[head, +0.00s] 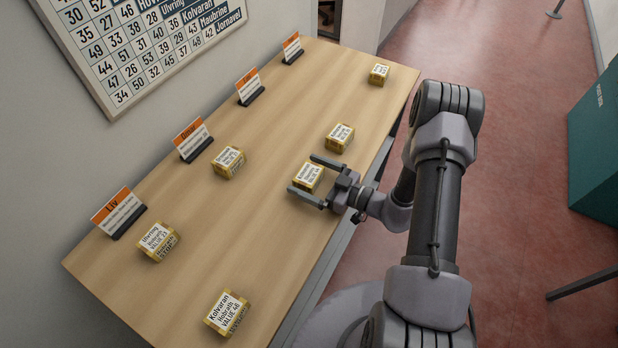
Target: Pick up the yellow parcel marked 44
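Several small yellow parcels with white labels lie on the wooden counter (225,270). One yellow parcel (308,177) lies near the counter's right edge, its label starting "Kolvaran"; its number is too small to read surely. My gripper (302,172) is open, with one finger on each side of this parcel as seen from the head; I cannot tell whether the fingers touch it or are above it. The front parcel (227,312) seems to read "Kolvaran Hobrath VALUE 46". No label clearly reads 44.
Other parcels lie at left (157,241), mid-left (228,161), beyond my gripper (339,137) and at the far end (379,74). Orange-topped name cards, one marked Liv (118,212), line the wall side. A number board (150,45) hangs above. A teal box (597,145) stands at right.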

